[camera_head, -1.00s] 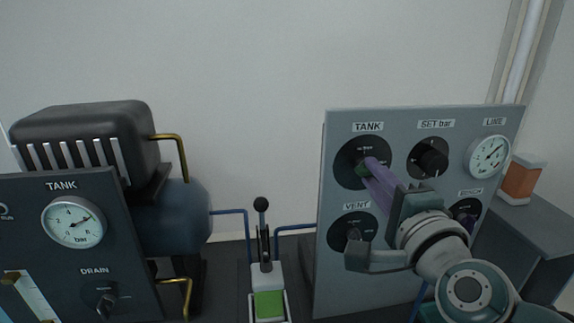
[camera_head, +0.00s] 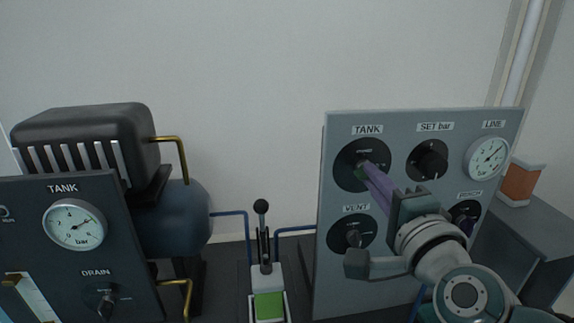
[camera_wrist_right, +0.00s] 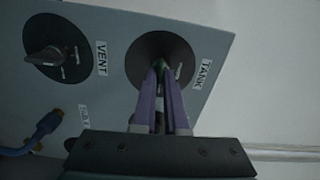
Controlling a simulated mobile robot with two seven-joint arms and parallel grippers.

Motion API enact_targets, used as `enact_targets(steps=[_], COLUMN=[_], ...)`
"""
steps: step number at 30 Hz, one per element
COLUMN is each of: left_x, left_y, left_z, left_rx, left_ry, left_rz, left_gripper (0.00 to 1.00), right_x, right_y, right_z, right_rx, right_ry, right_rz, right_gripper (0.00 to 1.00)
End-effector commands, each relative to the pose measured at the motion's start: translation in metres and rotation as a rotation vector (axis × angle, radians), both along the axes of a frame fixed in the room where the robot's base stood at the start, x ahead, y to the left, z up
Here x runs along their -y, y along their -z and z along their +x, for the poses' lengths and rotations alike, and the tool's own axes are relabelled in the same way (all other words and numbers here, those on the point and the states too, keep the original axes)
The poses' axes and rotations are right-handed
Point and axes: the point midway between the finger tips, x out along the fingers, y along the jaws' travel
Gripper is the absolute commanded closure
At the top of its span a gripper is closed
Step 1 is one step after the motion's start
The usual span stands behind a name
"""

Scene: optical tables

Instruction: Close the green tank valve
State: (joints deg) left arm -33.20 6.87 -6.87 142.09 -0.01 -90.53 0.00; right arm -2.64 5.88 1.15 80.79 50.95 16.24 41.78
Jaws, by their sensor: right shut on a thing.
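The green tank valve (camera_head: 361,175) is a small green knob on a round black dial under the TANK label, on the grey panel at the right. In the right wrist view the green knob (camera_wrist_right: 163,67) shows between the fingertips, mostly hidden by them. My right gripper (camera_head: 366,174) reaches in from the lower right. Its purple fingers (camera_wrist_right: 160,85) are shut on the green knob. The exact angle of the knob is hard to read behind the fingers. My left gripper is not in view.
The grey panel (camera_head: 390,270) also bears a VENT knob (camera_head: 353,233) just below, a SET bar knob (camera_head: 428,160) and a LINE gauge (camera_head: 488,158). A lever switch (camera_head: 264,240) stands left of the panel. A compressor tank (camera_head: 180,220) stands further left.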

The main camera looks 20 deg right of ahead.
Motion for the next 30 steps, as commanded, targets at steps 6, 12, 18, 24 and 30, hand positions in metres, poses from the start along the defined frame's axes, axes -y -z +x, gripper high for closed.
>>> enact_targets(steps=[6, 12, 18, 24, 30], left_x=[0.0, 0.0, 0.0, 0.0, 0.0], left_y=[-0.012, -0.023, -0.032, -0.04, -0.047], left_z=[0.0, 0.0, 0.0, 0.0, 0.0], left_rx=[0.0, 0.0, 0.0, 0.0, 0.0], left_ry=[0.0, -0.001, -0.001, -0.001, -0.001], left_rz=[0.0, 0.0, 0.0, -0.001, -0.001], left_gripper=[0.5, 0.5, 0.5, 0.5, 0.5], right_x=[0.0, 0.0, 0.0, 0.0, 0.0], right_y=[-0.003, -0.003, -0.003, -0.003, -0.003], right_z=[0.0, 0.0, 0.0, 0.0, 0.0], right_rx=[-0.038, -0.08, -0.124, -0.168, -0.212], right_ry=[-0.001, 0.0, 0.001, 0.001, 0.001], right_rz=[-0.152, -0.335, -0.52, -0.704, -0.89], right_gripper=[1.0, 1.0, 1.0, 1.0, 1.0])
